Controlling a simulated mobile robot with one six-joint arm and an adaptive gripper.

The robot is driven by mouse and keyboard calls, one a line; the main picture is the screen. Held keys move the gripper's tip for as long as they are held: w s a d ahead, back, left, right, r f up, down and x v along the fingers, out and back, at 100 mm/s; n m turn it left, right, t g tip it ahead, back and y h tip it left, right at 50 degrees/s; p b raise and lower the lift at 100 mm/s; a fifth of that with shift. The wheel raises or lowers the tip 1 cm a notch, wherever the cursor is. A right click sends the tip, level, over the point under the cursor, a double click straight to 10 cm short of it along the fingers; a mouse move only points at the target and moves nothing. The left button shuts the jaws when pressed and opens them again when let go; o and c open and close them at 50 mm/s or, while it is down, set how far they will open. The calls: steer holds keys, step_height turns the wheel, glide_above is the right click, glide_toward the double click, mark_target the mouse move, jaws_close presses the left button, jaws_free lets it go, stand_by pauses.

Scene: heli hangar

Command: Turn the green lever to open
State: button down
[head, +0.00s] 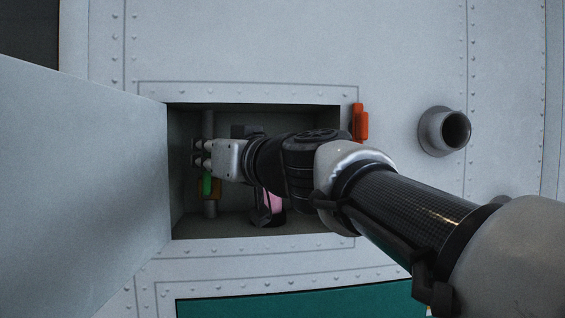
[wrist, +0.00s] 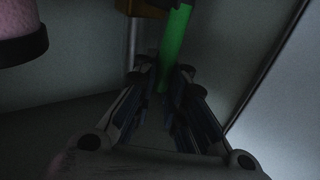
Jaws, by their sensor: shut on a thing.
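The green lever (head: 207,184) is inside the open compartment, on the left, beside a grey vertical pipe (head: 209,125). Most of it is hidden behind my gripper (head: 198,154) in the head view. In the wrist view the green lever (wrist: 174,45) runs down from the top edge, and its lower end sits between the fingertips of my gripper (wrist: 162,85). The fingers are closed on it. An orange-brown part (head: 214,189) is next to the lever on the pipe.
The compartment door (head: 80,180) stands open to the left. A pink and black object (head: 271,202) is in the compartment below my wrist. An orange latch (head: 360,122) is at the opening's right edge. A round pipe stub (head: 445,131) sticks out farther right.

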steer(key=d+f+m+t+b, duration=0.1)
steer(key=m+t+b, duration=0.1)
steer(key=b, duration=0.5)
steer(key=w+d+f+m+t+b, duration=0.1)
steer(key=d+m+t+b, duration=0.1)
steer(key=m+b, duration=0.3)
steer(key=d+f+m+t+b, duration=0.1)
steer(key=m+b, duration=0.3)
steer(key=b, duration=0.6)
steer(key=shift+w+d+f+t, duration=0.1)
steer(key=shift+w+d+t, duration=0.1)
steer(key=shift+d+t, duration=0.35)
steer(key=shift+b, duration=0.3)
steer(key=c, duration=1.6)
jaws_free()
steer(key=shift+s, duration=0.15)
steer(key=shift+c, duration=0.2)
steer(key=shift+r, duration=0.2)
steer(key=shift+r, duration=0.1)
